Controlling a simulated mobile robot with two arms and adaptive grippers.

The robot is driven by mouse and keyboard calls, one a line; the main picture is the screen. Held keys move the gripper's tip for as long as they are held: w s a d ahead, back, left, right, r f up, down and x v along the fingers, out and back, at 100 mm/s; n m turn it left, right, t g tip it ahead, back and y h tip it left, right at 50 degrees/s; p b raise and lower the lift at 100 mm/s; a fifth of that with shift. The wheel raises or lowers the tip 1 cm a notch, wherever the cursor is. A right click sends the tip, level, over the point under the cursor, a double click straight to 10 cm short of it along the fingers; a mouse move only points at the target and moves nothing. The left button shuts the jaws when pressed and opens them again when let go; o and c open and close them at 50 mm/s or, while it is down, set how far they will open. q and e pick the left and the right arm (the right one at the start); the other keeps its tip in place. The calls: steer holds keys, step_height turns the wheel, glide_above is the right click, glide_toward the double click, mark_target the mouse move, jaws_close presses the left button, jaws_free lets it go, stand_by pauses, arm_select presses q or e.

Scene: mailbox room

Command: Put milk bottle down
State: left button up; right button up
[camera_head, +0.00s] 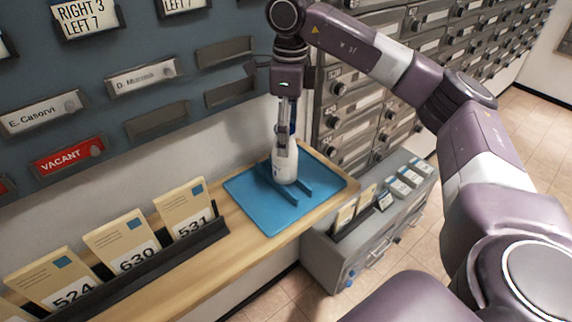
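My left gripper is not in view.
The tray lies on a narrow wooden shelf (238,228). A black rack (165,262) with numbered cards stands to the left. A grey box with small cartons (340,250) is at the right, below shelf level. Mailboxes (365,110) rise close behind.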

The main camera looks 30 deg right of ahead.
mark_target(285, 159)
steer(key=f, duration=0.2)
steer(key=f+p, duration=0.1)
steer(key=f, duration=0.1)
steer(key=a+f+p, duration=0.1)
steer(key=f, duration=0.1)
steer(key=shift+s+f, duration=0.15)
steer(key=shift+f, duration=0.1)
steer(key=shift+d+f+p, duration=0.1)
steer(key=shift+f+p, duration=0.2)
steer(key=shift+f, duration=0.3)
steer(key=c, duration=1)
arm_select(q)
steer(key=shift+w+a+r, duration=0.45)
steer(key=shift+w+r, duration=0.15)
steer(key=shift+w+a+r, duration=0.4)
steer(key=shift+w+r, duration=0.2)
arm_select(e)
steer(key=shift+r, duration=0.1)
jaws_close()
